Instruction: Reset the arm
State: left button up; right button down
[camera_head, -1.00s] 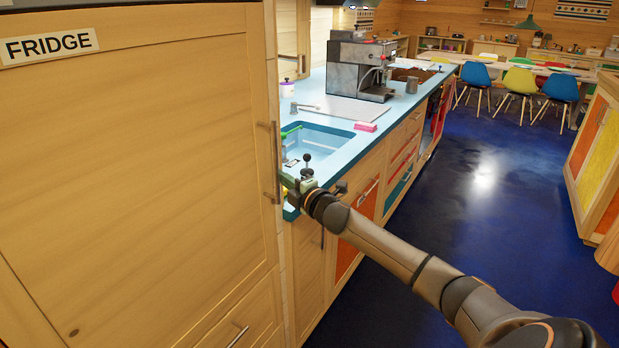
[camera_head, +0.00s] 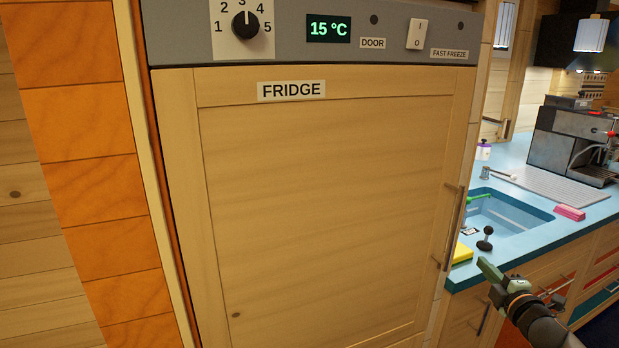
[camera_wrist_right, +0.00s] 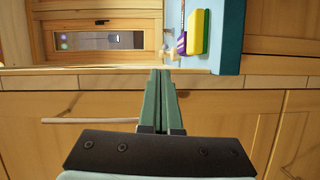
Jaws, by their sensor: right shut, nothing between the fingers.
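My right gripper (camera_head: 487,268) is at the lower right of the head view, beside the blue counter's front edge and right of the fridge handle. In the right wrist view its two green fingers (camera_wrist_right: 160,82) lie together with nothing between them. The right arm runs down to the lower right edge of the head view. My left gripper is not in view.
The wooden fridge door (camera_head: 320,210) is shut, with a vertical handle (camera_head: 453,228) on its right side. The blue counter (camera_head: 590,210) holds a sink (camera_head: 505,213), a pink sponge (camera_head: 570,212) and a coffee machine (camera_head: 572,140). A yellow sponge (camera_wrist_right: 197,33) shows in the wrist view.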

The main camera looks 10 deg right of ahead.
jog(key=s+a+f+m+g+y, duration=0.1)
jog(key=s+a+f+m+g, duration=0.15)
jog(key=s+a+f, duration=0.75)
jog(key=s+a+f+m+g+y, duration=0.2)
jog(key=s+a+f+m, duration=0.25)
jog(key=a+f, duration=0.5)
jog(key=s+a+f+m+g, duration=0.1)
jog(key=s+a+f+m, duration=0.2)
jog(key=s, duration=0.7)
jog(key=s+a+f+m+g+p, duration=0.1)
jog(key=s+a+f+m+g, duration=0.1)
jog(key=s+a+f+m, duration=0.2)
jog(key=s+a, duration=0.3)
jog(key=s, duration=0.3)
jog(key=shift+s+a+f+y, duration=0.2)
jog(key=shift+s+f+y, duration=0.1)
jog(key=shift+f, duration=0.1)
jog(key=shift+g, duration=0.25)
